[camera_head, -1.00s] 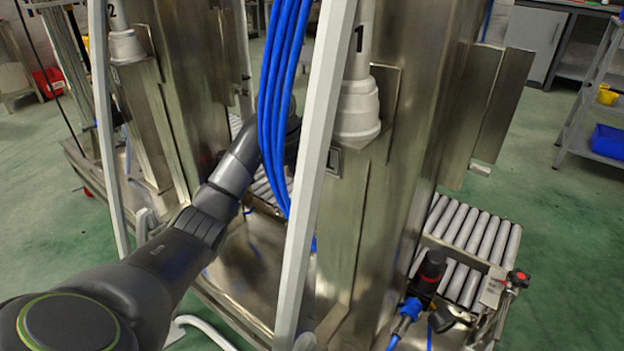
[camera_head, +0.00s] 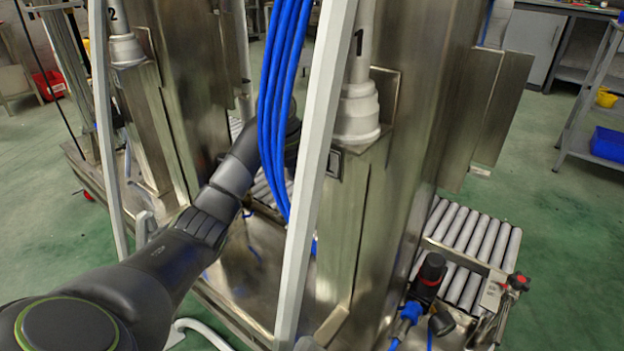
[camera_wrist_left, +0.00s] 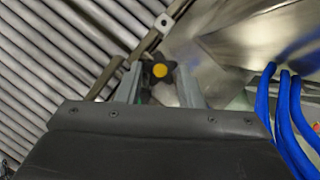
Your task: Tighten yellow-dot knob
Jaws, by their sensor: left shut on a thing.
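The yellow-dot knob (camera_wrist_left: 160,71) is dark with a yellow round centre. It shows in the left wrist view, at the end of a metal bracket beside the rollers. My left gripper (camera_wrist_left: 158,84) has a finger on each side of the knob and is shut on it. In the head view my left arm reaches in from the left and passes behind the blue hoses, where its gripper and the knob are hidden. My right gripper is in neither current view.
Blue hoses (camera_head: 279,110) hang close to my left wrist. A pale slanted post (camera_head: 313,170) stands in front of the steel column (camera_head: 425,130). A red-centred knob (camera_head: 519,281) sits by the roller conveyor (camera_head: 470,232) at right. Open green floor lies beyond.

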